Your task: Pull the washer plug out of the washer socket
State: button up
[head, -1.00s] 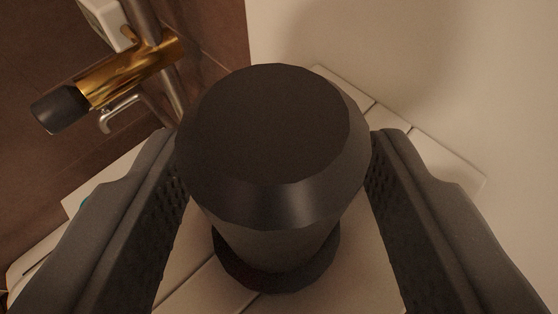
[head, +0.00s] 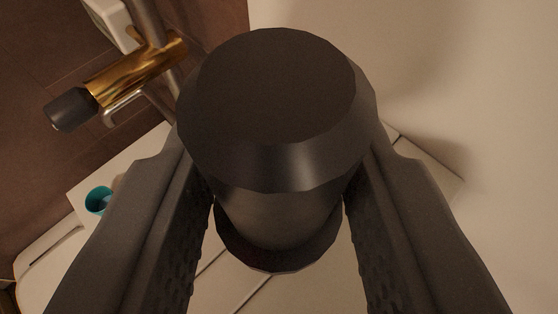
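The washer plug (head: 275,95) fills the middle of the view. It is a dark grey, faceted round piece with a flat wide top, a narrower body and a dark flared base (head: 278,250). My gripper (head: 279,215) has one finger on each side, and both ribbed inner faces meet the narrow body below the top. It looks shut on the plug. The washer socket cannot be made out; the plug covers the area beneath it. I cannot tell whether the base touches the pale surface below.
A pale panelled surface (head: 247,285) lies below the plug, beside a plain cream wall (head: 450,60) at right. A gold tap (head: 135,72) with a black end and a metal pipe are at upper left. A teal cup (head: 98,200) shows left of the left finger.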

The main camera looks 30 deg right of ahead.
aim_at(275, 100)
jog(key=shift+r+p, duration=0.45)
jog(key=shift+r, duration=1.35)
